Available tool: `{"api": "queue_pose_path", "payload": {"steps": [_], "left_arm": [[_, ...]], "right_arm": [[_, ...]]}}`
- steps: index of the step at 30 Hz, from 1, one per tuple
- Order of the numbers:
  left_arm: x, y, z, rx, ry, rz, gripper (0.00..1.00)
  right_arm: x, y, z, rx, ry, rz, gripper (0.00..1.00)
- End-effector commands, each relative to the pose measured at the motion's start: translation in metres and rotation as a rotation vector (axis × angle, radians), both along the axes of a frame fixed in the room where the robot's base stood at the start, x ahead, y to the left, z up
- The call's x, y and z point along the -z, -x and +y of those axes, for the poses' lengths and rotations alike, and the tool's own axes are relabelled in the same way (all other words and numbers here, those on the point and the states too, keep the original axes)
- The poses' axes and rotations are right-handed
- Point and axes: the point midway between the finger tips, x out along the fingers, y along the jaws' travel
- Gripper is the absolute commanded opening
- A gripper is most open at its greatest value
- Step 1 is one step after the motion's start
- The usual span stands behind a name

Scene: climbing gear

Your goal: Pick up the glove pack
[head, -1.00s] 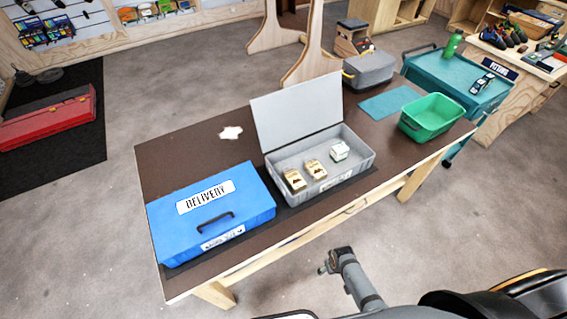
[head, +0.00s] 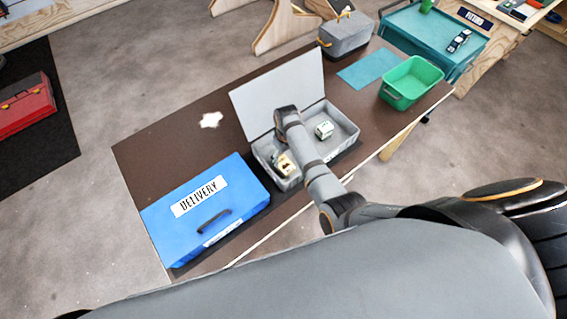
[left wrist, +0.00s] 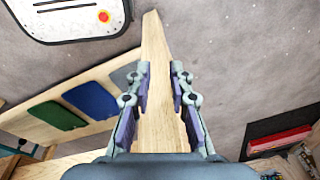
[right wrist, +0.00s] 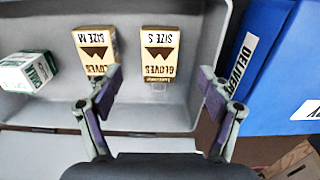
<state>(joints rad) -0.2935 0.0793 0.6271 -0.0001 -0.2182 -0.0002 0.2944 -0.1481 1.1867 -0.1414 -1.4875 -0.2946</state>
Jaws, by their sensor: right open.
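Two tan glove packs lie in the open grey case (head: 350,137). In the right wrist view, the size S pack (right wrist: 160,55) is in the middle and the size M pack (right wrist: 95,48) is left of it. In the head view one pack (head: 287,165) shows beside my right arm; the other is hidden by the arm. My right gripper (right wrist: 158,82) is open above the case. Its fingertips appear on either side of the size S pack's lower end, and it holds nothing. My left gripper (left wrist: 160,82) is open and empty, away from the packs.
A small white-and-green box (right wrist: 27,72) lies in the case; its raised grey lid (head: 280,90) stands behind. A closed blue DELIVERY box (head: 205,210) sits to the left. A green bin (head: 411,82) and a teal mat (head: 368,68) are at right on the brown table (head: 150,150).

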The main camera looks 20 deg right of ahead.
Motion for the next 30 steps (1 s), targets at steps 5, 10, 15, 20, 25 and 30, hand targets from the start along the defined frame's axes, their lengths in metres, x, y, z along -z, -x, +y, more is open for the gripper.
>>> {"api": "queue_pose_path", "payload": {"steps": [5, 10, 15, 20, 25, 30], "left_arm": [[0.006, 0.022, 0.002, -0.001, -0.002, 0.032, 0.21], [0.007, 0.013, 0.002, -0.001, -0.002, 0.021, 0.21], [0.025, -0.005, 0.001, 0.0, -0.002, -0.006, 0.21], [0.059, 0.004, 0.001, 0.0, -0.001, 0.008, 0.21], [0.077, 0.014, 0.001, -0.001, -0.002, 0.025, 0.21], [0.073, 0.011, 0.001, -0.001, -0.002, 0.02, 0.21]], "right_arm": [[0.023, -0.001, 0.0, 0.001, 0.001, -0.001, 0.79], [0.026, -0.002, 0.0, 0.002, 0.001, -0.004, 0.79], [0.043, -0.003, 0.002, 0.002, 0.0, -0.002, 0.79], [0.066, -0.007, 0.005, 0.002, 0.0, -0.004, 0.79], [0.08, -0.007, 0.004, 0.002, 0.001, -0.004, 0.79], [0.076, -0.006, 0.004, 0.002, 0.0, -0.002, 0.79]]}}
